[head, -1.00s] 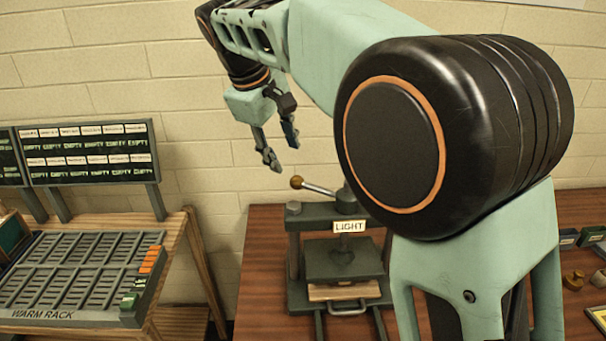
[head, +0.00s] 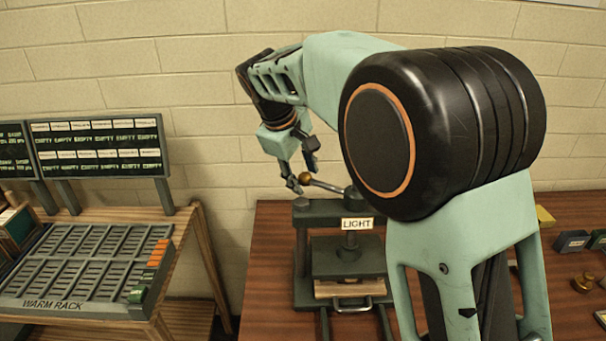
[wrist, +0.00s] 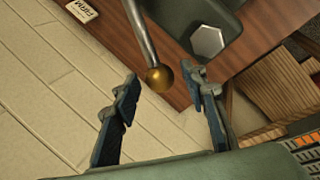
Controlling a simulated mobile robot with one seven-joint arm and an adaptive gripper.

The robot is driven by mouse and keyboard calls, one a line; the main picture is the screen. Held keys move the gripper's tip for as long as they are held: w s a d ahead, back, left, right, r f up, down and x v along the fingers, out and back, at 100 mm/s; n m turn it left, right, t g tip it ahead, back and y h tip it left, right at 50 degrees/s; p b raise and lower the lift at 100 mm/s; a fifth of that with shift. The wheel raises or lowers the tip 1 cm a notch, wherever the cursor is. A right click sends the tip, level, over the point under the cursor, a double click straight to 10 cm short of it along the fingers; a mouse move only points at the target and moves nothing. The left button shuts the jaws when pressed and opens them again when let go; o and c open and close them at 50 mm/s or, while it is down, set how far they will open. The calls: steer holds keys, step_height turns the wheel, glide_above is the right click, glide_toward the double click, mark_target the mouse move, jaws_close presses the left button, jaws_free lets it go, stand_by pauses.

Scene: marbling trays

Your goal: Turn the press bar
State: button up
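The press (head: 312,214) stands on the brown table, with a plate labelled LIGHT (head: 357,223) on its front. Its press bar (head: 327,186) is a metal rod ending in a brass ball, pointing left from the top of the screw. In the wrist view the brass ball (wrist: 159,78) lies between the open fingers near their tips, with a gap on both sides. My gripper (head: 300,186) is open at the ball end; it also shows in the wrist view (wrist: 165,85). My arm hides the right part of the press. Contact between fingers and ball is not visible.
A warm rack (head: 75,291) sits on a wooden stand at left, below a display board (head: 97,148). A pale brick wall (head: 210,110) is behind the press. Small blocks (head: 573,242) and brass pieces lie on the table at right.

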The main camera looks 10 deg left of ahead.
jaws_close()
steer(key=p, duration=0.1)
steer(key=w+m, duration=0.1)
steer(key=p, duration=0.1)
steer(key=shift+w+d+r+h+p, duration=0.25)
steer(key=shift+w+r+h+p, duration=0.05)
steer(key=shift+p, duration=0.05)
steer(key=shift+w+d+f+m+g+h+p, duration=0.15)
steer(key=shift+w+d+m+p, duration=0.1)
steer(key=shift+w+m+p, duration=0.25)
steer(key=shift+w+d+f+m+g+h+p, duration=0.1)
steer(key=shift+w+d+m+g+h+p, duration=0.1)
steer(key=shift+w+m+p, duration=0.3)
steer(key=shift+s, duration=0.1)
steer(key=shift+o, duration=0.9)
jaws_free()
